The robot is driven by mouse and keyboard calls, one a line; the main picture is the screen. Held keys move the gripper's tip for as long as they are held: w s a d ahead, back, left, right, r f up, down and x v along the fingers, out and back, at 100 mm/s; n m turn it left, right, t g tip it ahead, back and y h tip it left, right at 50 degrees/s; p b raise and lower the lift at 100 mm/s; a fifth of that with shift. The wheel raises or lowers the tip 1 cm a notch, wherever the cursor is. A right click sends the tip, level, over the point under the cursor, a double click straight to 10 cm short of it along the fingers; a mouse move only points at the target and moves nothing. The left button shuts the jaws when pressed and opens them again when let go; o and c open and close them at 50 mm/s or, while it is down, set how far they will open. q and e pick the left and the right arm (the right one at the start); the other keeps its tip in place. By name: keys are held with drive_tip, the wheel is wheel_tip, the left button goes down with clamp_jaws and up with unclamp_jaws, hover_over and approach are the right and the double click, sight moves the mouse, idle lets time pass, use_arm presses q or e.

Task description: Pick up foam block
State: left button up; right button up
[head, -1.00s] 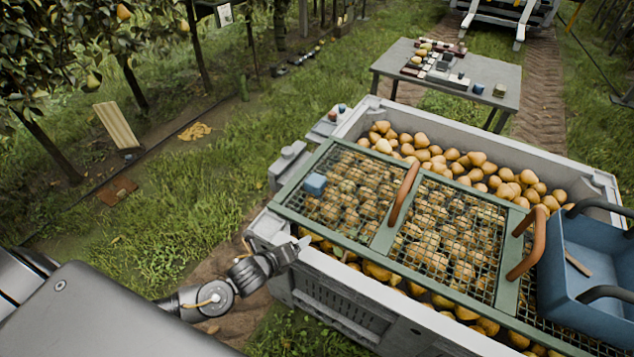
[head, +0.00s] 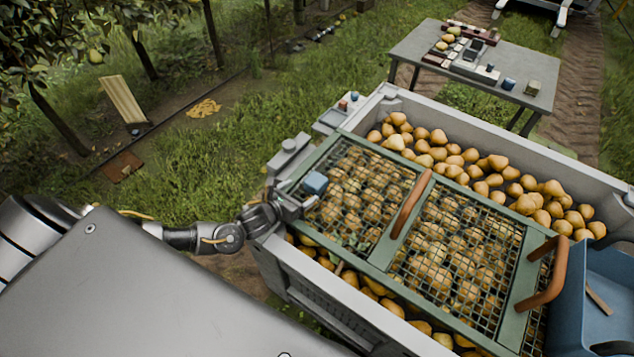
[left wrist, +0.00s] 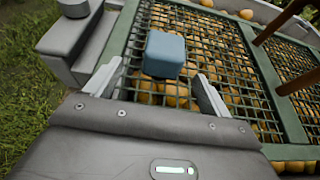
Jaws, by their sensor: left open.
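The foam block (head: 315,183) is a small blue-grey cube. It sits on the green-framed wire mesh (head: 345,233) near its left corner, over the pears in the bin. My left gripper (head: 305,202) is at the bin's left edge, just short of the block. In the left wrist view the block (left wrist: 164,54) lies ahead of and between the two spread fingers of my left gripper (left wrist: 157,95). The fingers are open and empty, and the block looks slightly beyond their tips. My right gripper does not show.
The grey bin (head: 330,300) is full of pears (head: 440,155). Brown handles (head: 411,206) rise from the mesh frame. A blue tray (head: 605,280) is at the right. A grey table (head: 540,90) with small items stands behind. Grass lies to the left.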

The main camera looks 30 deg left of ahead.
sight(309, 187)
use_arm(q)
drive_tip(key=x, duration=0.3)
drive_tip(key=shift+w+f, duration=0.2)
drive_tip(key=shift+w, duration=0.1)
drive_tip(key=shift+w+d+f, duration=0.1)
drive_tip(key=shift+w+d, duration=0.1)
drive_tip(key=shift+w, duration=0.15)
drive_tip(key=x, duration=0.4)
drive_tip(key=shift+w+d+f, duration=0.1)
drive_tip(key=shift+d+f, duration=0.15)
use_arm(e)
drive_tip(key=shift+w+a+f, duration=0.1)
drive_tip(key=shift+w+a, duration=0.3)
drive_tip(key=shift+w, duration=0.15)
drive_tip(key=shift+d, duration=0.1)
